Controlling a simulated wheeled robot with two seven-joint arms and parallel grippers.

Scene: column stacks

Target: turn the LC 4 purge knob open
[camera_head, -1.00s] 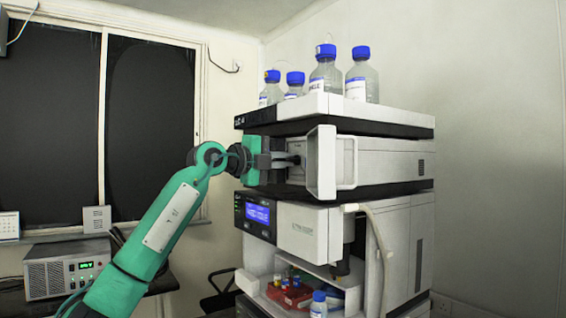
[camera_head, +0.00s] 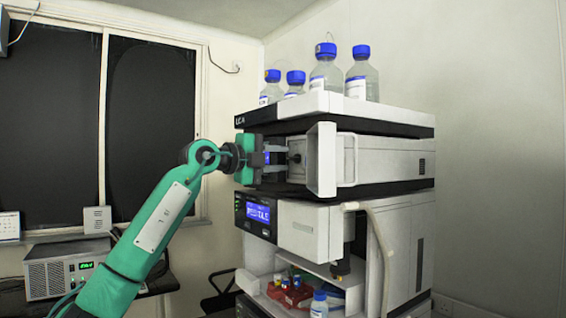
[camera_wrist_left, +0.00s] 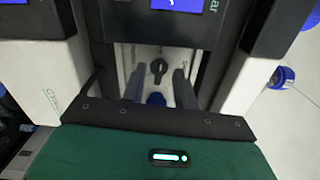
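The purge knob (camera_head: 296,158) is a small dark knob on the recessed front of the module under the top tray labelled LC 4 (camera_head: 241,121). In the left wrist view the knob (camera_wrist_left: 158,70) has an elongated grip, nearly upright and slightly tilted, on a light panel. My left gripper (camera_head: 280,157) is level with the knob and just left of it, with a small gap. My right gripper is not in view.
An open white door (camera_head: 322,160) stands just right of the knob. Bottles with blue caps (camera_head: 361,80) stand on top. Below are a lit blue display (camera_head: 257,212) and an open compartment holding small vials.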

